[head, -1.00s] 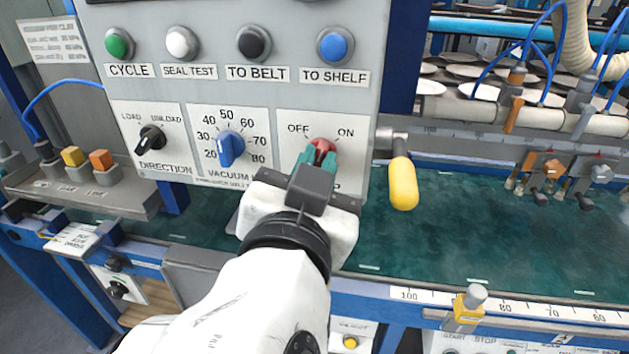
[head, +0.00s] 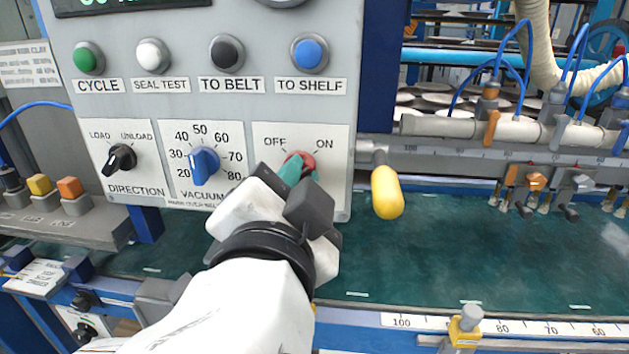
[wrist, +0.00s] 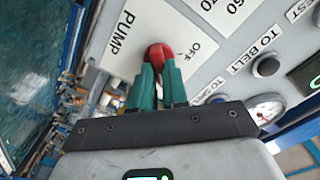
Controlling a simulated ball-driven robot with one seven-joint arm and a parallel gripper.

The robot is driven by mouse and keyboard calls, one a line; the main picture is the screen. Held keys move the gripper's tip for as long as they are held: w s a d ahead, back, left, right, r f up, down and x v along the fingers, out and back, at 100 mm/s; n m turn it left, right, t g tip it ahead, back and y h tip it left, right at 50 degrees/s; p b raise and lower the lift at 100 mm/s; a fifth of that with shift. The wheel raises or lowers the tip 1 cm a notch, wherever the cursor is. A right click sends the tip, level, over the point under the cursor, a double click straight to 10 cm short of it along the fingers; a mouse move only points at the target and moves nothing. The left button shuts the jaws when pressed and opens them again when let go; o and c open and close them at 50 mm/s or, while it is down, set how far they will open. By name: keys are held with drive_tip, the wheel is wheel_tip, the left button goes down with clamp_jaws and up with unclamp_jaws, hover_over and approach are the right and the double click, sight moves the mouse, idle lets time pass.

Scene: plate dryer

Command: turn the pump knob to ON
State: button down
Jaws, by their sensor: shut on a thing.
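The red pump knob (head: 304,158) sits on a white plate (head: 337,142) marked OFF at the left and ON at the right, at the lower right of the grey panel. My gripper (head: 299,170) has its green fingers shut on the knob. In the wrist view the red knob (wrist: 157,54) shows between the two green fingertips (wrist: 158,72), beside the OFF and PUMP labels. The fingers cover much of the knob, so which mark it points to cannot be told.
The blue vacuum knob (head: 204,164) and black direction knob (head: 120,158) are to the left. A yellow handle (head: 387,192) hangs close to the right of the panel. Several push buttons line up above. The green belt (head: 440,250) runs below.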

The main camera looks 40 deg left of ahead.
drive_tip(key=shift+f, duration=0.1)
drive_tip(key=c, duration=1.1)
unclamp_jaws()
drive_tip(key=shift+c, duration=0.2)
drive_tip(key=v, duration=1)
drive_tip(key=shift+s+d, duration=0.3)
